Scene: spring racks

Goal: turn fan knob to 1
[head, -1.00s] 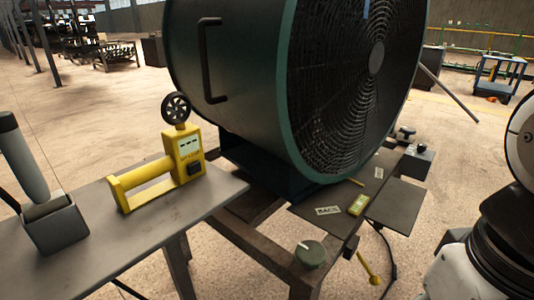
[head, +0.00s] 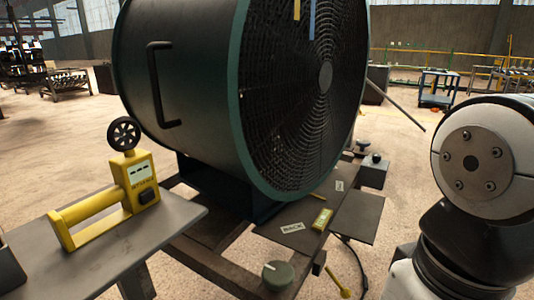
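A large dark green drum fan (head: 200,80) stands on a metal stand, its round grille facing right. A round grey-green knob (head: 278,275) with a light pointer mark sits on the near end of the stand. A small grey box (head: 373,172) with a dark knob on top stands behind the stand's right side. I cannot tell which one is the fan knob, and no numbers are readable. My arm shows at the right edge, apart from the fan and both knobs. My gripper is out of view.
A grey table (head: 130,240) at the left holds a yellow handled device (head: 110,200) with a small black wheel. A "BACK" label (head: 292,228) and a yellow-green block (head: 322,219) lie on the stand's plate. A blue cart (head: 438,90) stands far back right.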

